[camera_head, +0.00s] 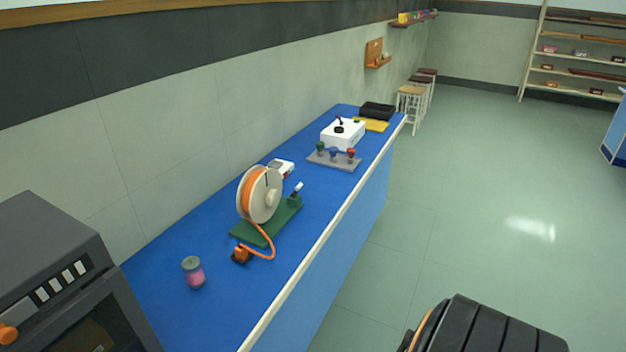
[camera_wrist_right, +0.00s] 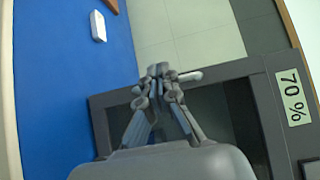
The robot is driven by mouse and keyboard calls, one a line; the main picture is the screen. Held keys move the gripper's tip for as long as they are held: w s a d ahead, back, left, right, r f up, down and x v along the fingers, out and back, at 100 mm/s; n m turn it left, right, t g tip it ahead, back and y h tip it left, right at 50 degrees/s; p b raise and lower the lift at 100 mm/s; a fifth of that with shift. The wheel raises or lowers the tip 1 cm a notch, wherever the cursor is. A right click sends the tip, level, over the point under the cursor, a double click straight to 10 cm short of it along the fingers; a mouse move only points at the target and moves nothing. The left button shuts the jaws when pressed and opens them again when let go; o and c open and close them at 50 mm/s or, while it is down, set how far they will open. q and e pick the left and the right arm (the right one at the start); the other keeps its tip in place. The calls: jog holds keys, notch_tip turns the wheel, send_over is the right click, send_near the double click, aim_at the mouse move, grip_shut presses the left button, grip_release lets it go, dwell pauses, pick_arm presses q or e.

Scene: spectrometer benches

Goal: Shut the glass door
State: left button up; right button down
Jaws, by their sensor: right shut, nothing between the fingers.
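A dark grey box-shaped unit (camera_head: 50,240) stands at the lower left of the head view, on the near end of the blue bench. Part of its dark glass front (camera_head: 105,325) shows, cut off by the picture's edge. In the right wrist view a dark-framed glass door (camera_wrist_right: 210,105) lies behind my right gripper (camera_wrist_right: 160,72). The gripper is shut and empty, its fingertips over the frame's edge. A short pale bar (camera_wrist_right: 188,76) sticks out beside the fingertips; I cannot tell whether they touch it. How far the door stands open is unclear. My left gripper is not in view.
The blue bench (camera_head: 225,310) runs along the wall. It carries a pink-filled jar (camera_head: 193,273), an orange cable reel (camera_head: 262,195) on a green base, and a white box (camera_head: 343,133). A "70 %" label (camera_wrist_right: 293,97) is beside the glass. Floor right of the bench is open.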

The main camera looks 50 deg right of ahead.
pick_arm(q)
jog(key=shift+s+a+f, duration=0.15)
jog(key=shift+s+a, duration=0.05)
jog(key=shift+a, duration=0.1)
pick_arm(e)
jog(key=shift+w+a, duration=0.3)
jog(key=shift+w, duration=0.3)
jog(key=shift+w+a, duration=0.25)
jog(key=shift+w, duration=0.3)
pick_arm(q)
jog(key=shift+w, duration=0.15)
